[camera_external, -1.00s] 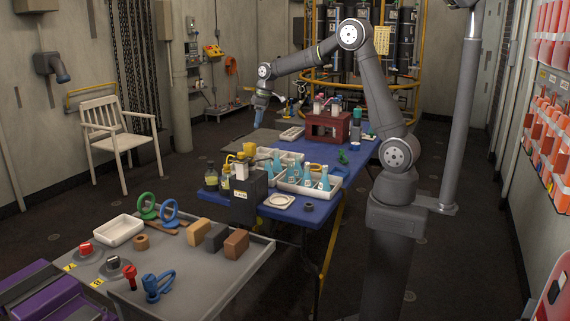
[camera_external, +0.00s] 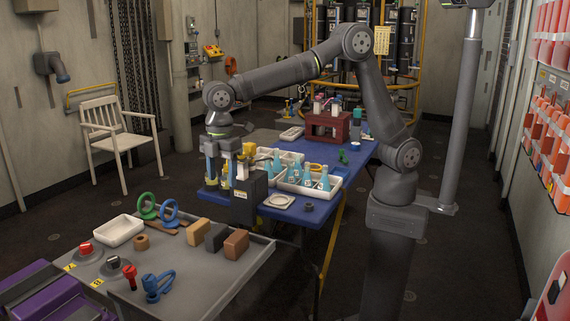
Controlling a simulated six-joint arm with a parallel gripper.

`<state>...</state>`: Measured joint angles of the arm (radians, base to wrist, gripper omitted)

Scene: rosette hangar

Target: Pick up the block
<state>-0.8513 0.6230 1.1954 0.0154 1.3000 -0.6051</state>
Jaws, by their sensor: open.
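Three blocks stand side by side on the grey table (camera_external: 188,285) at the front left. One is a tan block (camera_external: 196,232), one a dark grey block (camera_external: 215,237), one a brown block (camera_external: 236,244). The picture does not show which one is meant. My gripper (camera_external: 227,178) points down over the left end of the blue table (camera_external: 318,216), behind and above the blocks. Its jaws are open, apart from all three blocks. It overlaps the bottles and a dark box there, so its exact gap from them cannot be told.
A dark box (camera_external: 244,208) stands at the blue table's near end. White trays with blue flasks (camera_external: 324,180) and a red rack (camera_external: 327,127) stand behind. A white tray (camera_external: 120,230), green and blue rings, and red knobs (camera_external: 85,248) share the grey table.

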